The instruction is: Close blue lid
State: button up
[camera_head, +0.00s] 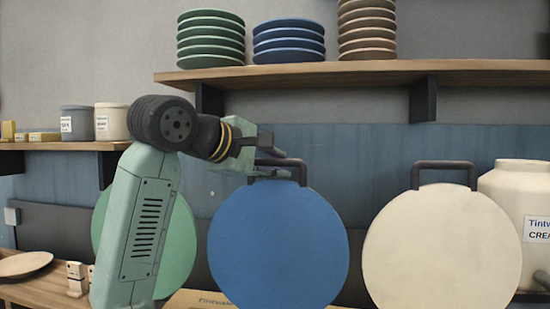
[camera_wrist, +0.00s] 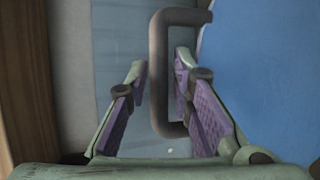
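The blue lid (camera_head: 278,245) is a large round disc that stands upright in the head view, its face toward the camera. A dark bracket handle (camera_head: 299,172) sits on its top edge. My gripper (camera_head: 282,156) reaches in from the left at the handle and partly hides it. In the wrist view, the handle (camera_wrist: 158,75) shows between the two purple-padded fingers of my gripper (camera_wrist: 160,72). The fingers are apart, with gaps beside the bar, and the right finger is inside the handle loop. The blue lid (camera_wrist: 268,70) fills the right side there.
A cream lid (camera_head: 440,250) stands upright to the right, and a green lid (camera_head: 180,245) stands behind my arm. A wooden shelf (camera_head: 300,76) with stacked plates runs above. A white jar (camera_head: 512,190) stands at far right.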

jog(key=shift+w+d+f, duration=0.1)
jog(key=shift+w+d, duration=0.05)
grip_shut()
dwell(0.7)
